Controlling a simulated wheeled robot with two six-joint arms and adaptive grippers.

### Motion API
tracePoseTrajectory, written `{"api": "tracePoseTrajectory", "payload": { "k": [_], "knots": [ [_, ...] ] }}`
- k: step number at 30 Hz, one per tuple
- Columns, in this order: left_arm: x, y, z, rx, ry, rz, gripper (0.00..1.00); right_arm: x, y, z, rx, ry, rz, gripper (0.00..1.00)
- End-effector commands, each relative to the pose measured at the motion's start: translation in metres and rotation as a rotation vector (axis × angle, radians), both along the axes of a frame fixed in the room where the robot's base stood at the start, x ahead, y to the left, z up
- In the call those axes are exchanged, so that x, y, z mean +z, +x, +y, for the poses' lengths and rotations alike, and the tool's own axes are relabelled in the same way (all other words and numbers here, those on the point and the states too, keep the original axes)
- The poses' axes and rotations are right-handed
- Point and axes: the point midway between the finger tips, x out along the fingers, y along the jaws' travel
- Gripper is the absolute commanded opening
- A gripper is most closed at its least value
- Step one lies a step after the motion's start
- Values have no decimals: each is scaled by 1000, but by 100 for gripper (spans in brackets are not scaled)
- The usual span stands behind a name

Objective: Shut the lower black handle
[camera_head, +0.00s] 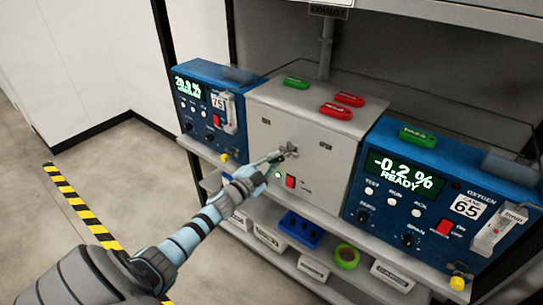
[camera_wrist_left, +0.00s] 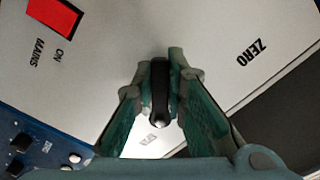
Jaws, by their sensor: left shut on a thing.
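The black handle (camera_wrist_left: 160,92) is a short dark lever on the pale panel of the grey box (camera_head: 315,150). In the left wrist view it stands between the two green fingers of my left gripper (camera_wrist_left: 160,88), which is shut on it. In the head view my left gripper (camera_head: 278,160) reaches the front of the grey box from the lower left, and its fingers largely hide the handle. I cannot tell from these views how far the handle is turned. My right gripper is not in view.
A red mains switch (camera_head: 290,181) sits close beside my gripper. Blue analysers flank the box, one at the left (camera_head: 205,110) and one at the right (camera_head: 420,200). Red and green tags (camera_head: 350,99) lie on top.

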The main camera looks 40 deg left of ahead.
Motion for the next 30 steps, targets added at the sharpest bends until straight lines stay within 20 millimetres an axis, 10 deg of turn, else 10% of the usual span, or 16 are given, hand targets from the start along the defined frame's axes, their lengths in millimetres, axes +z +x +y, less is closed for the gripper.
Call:
{"api": "tracePoseTrajectory", "payload": {
  "k": [30],
  "knots": [
    [-12,1,-29,-1,-823,-20,0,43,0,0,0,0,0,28]
  ]
}}
